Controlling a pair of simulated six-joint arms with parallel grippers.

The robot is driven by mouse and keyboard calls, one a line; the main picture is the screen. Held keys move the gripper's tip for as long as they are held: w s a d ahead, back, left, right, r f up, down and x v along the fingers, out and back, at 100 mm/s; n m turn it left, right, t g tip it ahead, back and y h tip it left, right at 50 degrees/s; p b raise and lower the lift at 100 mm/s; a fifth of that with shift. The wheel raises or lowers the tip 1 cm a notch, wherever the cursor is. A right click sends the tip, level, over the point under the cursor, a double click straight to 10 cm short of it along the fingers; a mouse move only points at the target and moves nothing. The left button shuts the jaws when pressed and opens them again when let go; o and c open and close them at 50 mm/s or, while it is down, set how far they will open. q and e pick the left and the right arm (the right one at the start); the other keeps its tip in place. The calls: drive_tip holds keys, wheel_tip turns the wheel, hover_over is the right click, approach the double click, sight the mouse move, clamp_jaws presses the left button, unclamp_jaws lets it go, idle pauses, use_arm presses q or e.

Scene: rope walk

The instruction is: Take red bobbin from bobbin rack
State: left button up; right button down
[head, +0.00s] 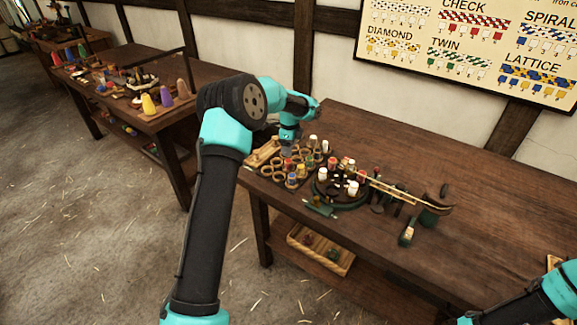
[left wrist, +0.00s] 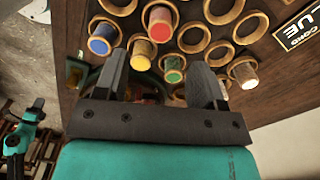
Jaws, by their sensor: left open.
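The bobbin rack (head: 267,172) is a set of wooden rings at the left end of the near bench; its rings (left wrist: 194,37) also show in the left wrist view. The red bobbin (left wrist: 160,22) stands in a ring near the top of the left wrist view, red end toward the camera. My left gripper (head: 287,148) is above the rack, and its fingers (left wrist: 159,62) are open and empty. The red bobbin lies ahead of the gap between them, apart from both. Blue (left wrist: 100,40), yellow (left wrist: 141,53), green (left wrist: 173,70) and white (left wrist: 244,72) bobbins stand close around it.
A dark round stand (head: 345,200) with bobbins sits right of the rack. Tools (head: 408,232) and a long wooden piece (head: 390,188) lie farther right. The bench's right part (head: 510,215) is mostly clear. My right arm (head: 525,300) shows only partly.

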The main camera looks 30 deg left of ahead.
sight(289, 160)
use_arm(q)
drive_tip(key=shift+f, duration=1.25)
drive_tip(key=shift+f, duration=0.1)
drive_tip(key=shift+a+f, duration=0.15)
drive_tip(key=shift+f, duration=2.35)
drive_tip(key=shift+c, duration=0.3)
drive_tip(key=c, duration=0.9)
drive_tip(key=shift+c, duration=0.2)
wheel_tip(289, 160, up, 10)
drive_tip(key=shift+r, duration=0.1)
